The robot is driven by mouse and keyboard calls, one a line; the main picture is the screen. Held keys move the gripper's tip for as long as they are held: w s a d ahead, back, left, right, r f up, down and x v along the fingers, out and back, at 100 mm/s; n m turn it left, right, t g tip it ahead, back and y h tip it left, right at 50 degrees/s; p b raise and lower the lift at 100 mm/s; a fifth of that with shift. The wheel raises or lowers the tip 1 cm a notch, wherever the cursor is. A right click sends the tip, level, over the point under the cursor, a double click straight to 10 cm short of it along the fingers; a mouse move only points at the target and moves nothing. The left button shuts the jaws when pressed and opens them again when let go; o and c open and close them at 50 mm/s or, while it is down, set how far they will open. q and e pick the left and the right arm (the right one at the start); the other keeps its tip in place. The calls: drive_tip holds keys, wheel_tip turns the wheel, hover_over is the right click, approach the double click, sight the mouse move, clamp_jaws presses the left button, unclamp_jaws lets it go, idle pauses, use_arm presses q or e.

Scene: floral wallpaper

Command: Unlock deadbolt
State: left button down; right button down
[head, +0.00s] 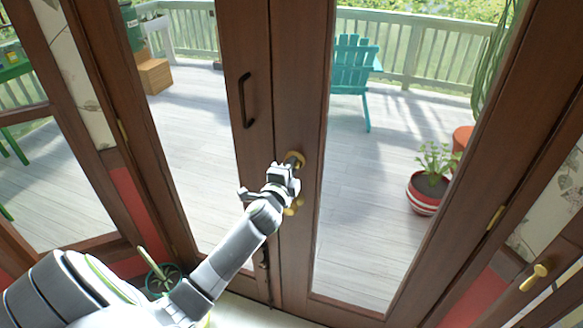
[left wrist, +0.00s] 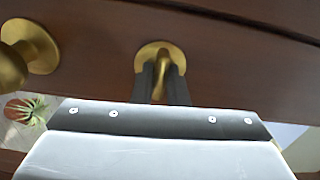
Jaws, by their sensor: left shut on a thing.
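The deadbolt (head: 295,158) is a brass round plate with a thumb-turn on the brown wooden door. In the left wrist view, its plate and upright thumb-turn (left wrist: 161,62) show at the top middle. My left gripper (head: 287,169) is at the deadbolt, and its dark fingers (left wrist: 160,80) are shut on the thumb-turn, one on each side. Below the deadbolt, a brass door knob (head: 294,207) is partly hidden by my gripper; it shows large at the left of the left wrist view (left wrist: 18,62). My right gripper is not in view.
A dark pull handle (head: 245,100) is on the left door leaf. Beyond the glass are a teal chair (head: 355,67) and a striped pot (head: 425,195) on the deck.

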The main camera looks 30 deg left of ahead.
use_arm(q)
drive_tip(key=shift+f, duration=0.1)
drive_tip(key=c, duration=1.5)
unclamp_jaws()
drive_tip(key=shift+o, duration=0.2)
drive_tip(key=shift+s, duration=0.1)
drive_tip(key=b+v, duration=0.2)
drive_tip(key=v, duration=1.5)
drive_tip(key=shift+s+b, duration=0.15)
drive_tip(key=shift+b, duration=0.15)
drive_tip(key=shift+a, duration=0.1)
